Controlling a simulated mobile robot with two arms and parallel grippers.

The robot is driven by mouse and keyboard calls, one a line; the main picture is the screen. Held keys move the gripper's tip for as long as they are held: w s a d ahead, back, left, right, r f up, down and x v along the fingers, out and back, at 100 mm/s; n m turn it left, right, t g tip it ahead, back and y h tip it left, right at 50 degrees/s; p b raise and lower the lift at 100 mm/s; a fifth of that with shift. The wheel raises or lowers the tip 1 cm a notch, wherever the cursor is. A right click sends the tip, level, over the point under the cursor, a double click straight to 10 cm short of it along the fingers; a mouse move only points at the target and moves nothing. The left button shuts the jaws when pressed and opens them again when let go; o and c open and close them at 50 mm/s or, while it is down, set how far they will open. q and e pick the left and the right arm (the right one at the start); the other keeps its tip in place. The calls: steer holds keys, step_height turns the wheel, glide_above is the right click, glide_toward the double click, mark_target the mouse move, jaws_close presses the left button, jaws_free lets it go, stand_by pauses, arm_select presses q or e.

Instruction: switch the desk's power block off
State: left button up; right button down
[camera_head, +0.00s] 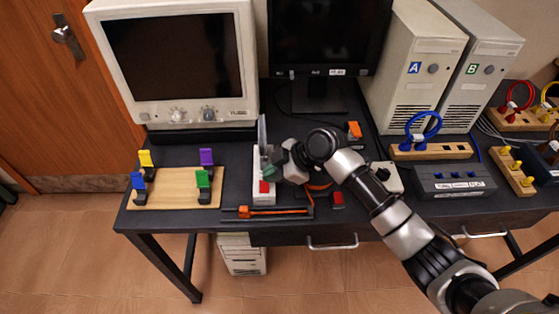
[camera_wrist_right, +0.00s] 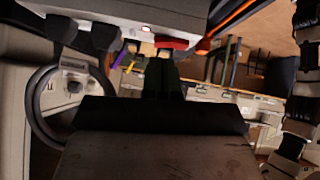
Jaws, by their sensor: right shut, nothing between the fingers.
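The power block is a long white strip (camera_head: 262,197) lying front to back on the dark desk (camera_head: 235,152), left of centre in the head view. Its red switch (camera_head: 264,187) sits near its front end. My right gripper (camera_head: 270,170) is over the strip, just behind the red switch, with its fingers shut and empty. In the right wrist view, the strip (camera_wrist_right: 110,17) crosses the top, and the red switch (camera_wrist_right: 172,43) is just beyond the dark green fingertips (camera_wrist_right: 160,58). I cannot tell whether they touch it. My left gripper is not in view.
A wooden board (camera_head: 175,190) with coloured clips lies left of the strip. An orange-handled tool (camera_head: 262,211) lies in front. A CRT monitor (camera_head: 180,65) stands behind left, a dark monitor (camera_head: 325,40) behind. Computer towers (camera_head: 412,70) and a grey box (camera_head: 452,182) are right.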

steer(key=shift+w+f, duration=0.1)
steer(key=shift+f, duration=0.65)
steer(key=shift+f, duration=0.1)
